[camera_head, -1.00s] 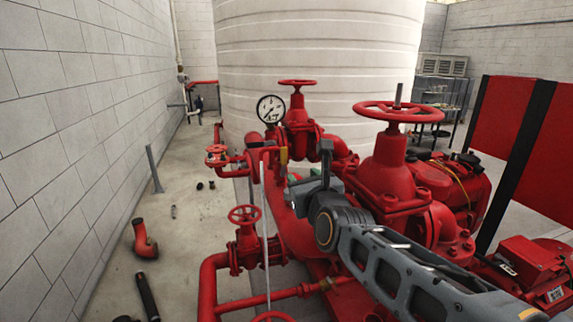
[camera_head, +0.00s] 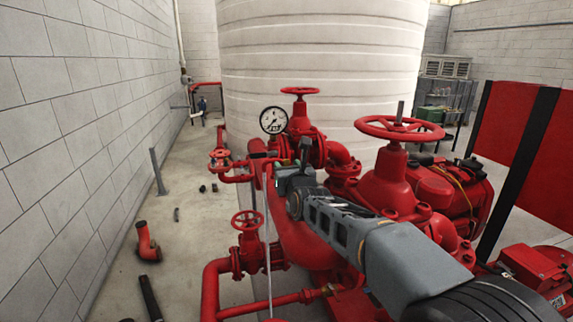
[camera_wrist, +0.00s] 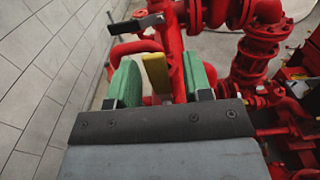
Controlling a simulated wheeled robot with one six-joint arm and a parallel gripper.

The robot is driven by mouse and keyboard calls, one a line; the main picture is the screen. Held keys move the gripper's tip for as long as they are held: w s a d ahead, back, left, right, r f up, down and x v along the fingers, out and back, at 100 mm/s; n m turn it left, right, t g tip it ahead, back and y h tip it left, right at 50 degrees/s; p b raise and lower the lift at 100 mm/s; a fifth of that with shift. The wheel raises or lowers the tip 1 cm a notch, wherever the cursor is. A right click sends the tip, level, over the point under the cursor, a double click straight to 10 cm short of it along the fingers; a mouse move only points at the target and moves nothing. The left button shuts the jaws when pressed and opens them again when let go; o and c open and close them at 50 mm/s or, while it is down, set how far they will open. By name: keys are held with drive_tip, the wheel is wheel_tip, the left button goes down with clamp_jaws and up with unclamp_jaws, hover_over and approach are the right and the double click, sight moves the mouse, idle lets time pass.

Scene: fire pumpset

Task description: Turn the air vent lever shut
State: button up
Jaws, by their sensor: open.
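The air vent lever (camera_wrist: 156,72) is a short yellow bar in the wrist view, in front of a red pipe. My gripper (camera_wrist: 161,78) is open, with one green finger pad to the left of the lever and one to the right. Gaps show between the lever and both pads, so the jaws are not closed on it. In the head view my gripper (camera_head: 281,176) is beside the upright red pipe below the gauge, and it hides the lever there.
A pressure gauge (camera_head: 273,120) stands just above my gripper. A large red handwheel (camera_head: 399,129) is to the right, and smaller handwheels (camera_head: 247,220) are to the left. The floor by the left wall (camera_head: 60,150) has several loose parts.

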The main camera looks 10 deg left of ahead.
drive_tip(key=shift+w+a, duration=0.15)
drive_tip(key=shift+w, duration=0.25)
drive_tip(key=shift+c, duration=0.4)
clamp_jaws()
